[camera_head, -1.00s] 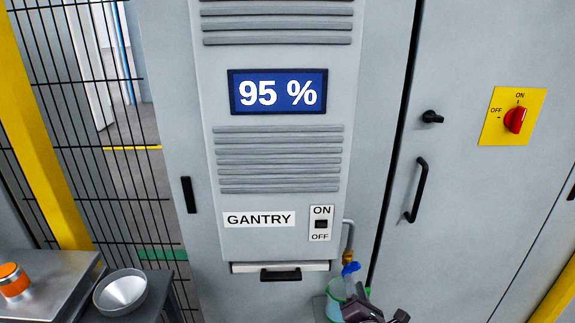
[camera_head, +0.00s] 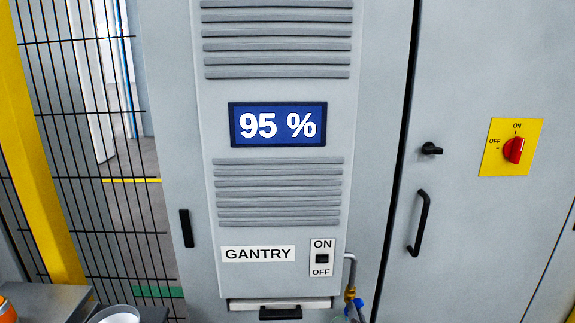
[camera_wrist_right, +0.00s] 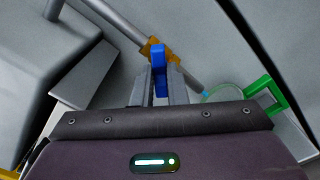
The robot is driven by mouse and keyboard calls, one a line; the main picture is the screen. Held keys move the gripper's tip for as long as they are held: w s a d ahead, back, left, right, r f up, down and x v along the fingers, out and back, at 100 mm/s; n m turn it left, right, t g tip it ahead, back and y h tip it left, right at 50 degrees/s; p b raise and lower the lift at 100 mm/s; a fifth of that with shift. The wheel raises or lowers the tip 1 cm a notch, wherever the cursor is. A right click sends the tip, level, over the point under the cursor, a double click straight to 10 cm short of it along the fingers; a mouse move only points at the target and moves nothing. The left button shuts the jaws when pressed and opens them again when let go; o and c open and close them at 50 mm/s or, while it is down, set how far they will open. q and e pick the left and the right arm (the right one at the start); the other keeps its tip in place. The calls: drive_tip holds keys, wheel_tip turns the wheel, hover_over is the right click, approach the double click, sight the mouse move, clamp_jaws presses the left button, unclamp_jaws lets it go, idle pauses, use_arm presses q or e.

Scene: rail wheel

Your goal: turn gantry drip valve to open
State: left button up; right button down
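The gantry drip valve has a blue handle (camera_wrist_right: 159,70) on a brass-coloured body (camera_wrist_right: 148,50) at the end of a grey pipe. In the head view the valve (camera_head: 350,294) sits low, right of the gantry cabinet's drawer, with its lower part cut off by the frame. In the right wrist view my right gripper (camera_wrist_right: 159,88) has its fingers close together, one on each side of the blue handle, apparently touching it. In the head view the right gripper is below the frame. My left gripper is in neither view.
A green-rimmed clear container (camera_wrist_right: 264,90) is beside the valve in the wrist view. The grey cabinet carries a 95 % display (camera_head: 278,124), a GANTRY label (camera_head: 258,254) and an ON/OFF switch (camera_head: 322,259). A red rotary switch (camera_head: 514,150) is on the right door.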

drive_tip(key=n+p, duration=0.2)
drive_tip(key=n, duration=0.2)
drive_tip(key=shift+n, duration=0.3)
idle(0.3)
drive_tip(key=n+p, duration=0.2)
drive_tip(key=n, duration=0.1)
drive_tip(key=shift+r+n, duration=0.1)
drive_tip(key=shift+n, duration=0.2)
drive_tip(key=c, duration=1.9)
unclamp_jaws()
drive_tip(key=o, duration=0.6)
